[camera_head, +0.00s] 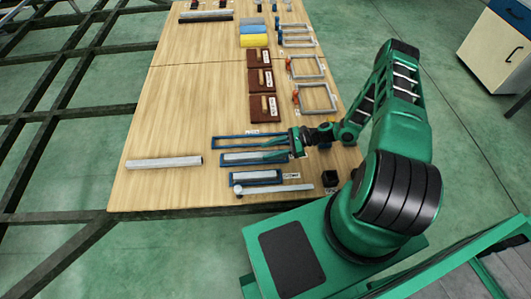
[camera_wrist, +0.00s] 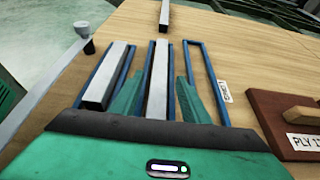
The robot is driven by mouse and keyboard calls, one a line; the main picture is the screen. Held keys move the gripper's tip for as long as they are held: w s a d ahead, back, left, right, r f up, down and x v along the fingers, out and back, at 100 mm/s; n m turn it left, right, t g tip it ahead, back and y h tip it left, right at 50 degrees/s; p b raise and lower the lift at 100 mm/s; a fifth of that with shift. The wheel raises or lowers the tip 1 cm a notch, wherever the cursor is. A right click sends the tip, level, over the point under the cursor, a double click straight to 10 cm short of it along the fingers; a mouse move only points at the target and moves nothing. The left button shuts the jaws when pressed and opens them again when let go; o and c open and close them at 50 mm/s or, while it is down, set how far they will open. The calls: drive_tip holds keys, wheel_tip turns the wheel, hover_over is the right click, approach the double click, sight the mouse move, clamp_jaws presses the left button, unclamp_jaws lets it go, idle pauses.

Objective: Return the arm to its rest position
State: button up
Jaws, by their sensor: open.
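My green arm reaches left from its base over the near end of the wooden table (camera_head: 190,100). My gripper (camera_head: 264,149) is open above the blue-framed trays, with nothing seen held in it. In the wrist view its two green fingers (camera_wrist: 157,98) show on either side of a grey bar (camera_wrist: 160,70) in the middle tray. I cannot tell how high they are above it. The farther blue tray (camera_head: 222,142) is empty. The nearer tray (camera_head: 232,181) holds a shorter grey bar (camera_wrist: 107,75).
A loose grey bar (camera_head: 163,162) lies on the table's left side. Dark chassis beams (camera_head: 60,112) run left of the table.

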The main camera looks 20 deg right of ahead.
drive_tip(key=shift+v, duration=1)
drive_tip(key=shift+r, duration=0.2)
drive_tip(key=s+d+r+n+g+h, duration=0.25)
drive_tip(key=s+d+r+n, duration=0.2)
drive_tip(key=r, duration=0.75)
drive_tip(key=s+d+r+n+g+h, duration=0.1)
drive_tip(key=s+d+r+n+h, duration=0.3)
drive_tip(key=r, duration=0.7)
drive_tip(key=s+d+r+n+g+h, duration=0.1)
drive_tip(key=s+d+r+n+h, duration=0.4)
drive_tip(key=r, duration=0.7)
drive_tip(key=s+r+n+h, duration=0.1)
drive_tip(key=s+r, duration=1.2)
drive_tip(key=s, duration=0.4)
drive_tip(key=shift+s+t, duration=0.15)
drive_tip(key=shift+t, duration=0.3)
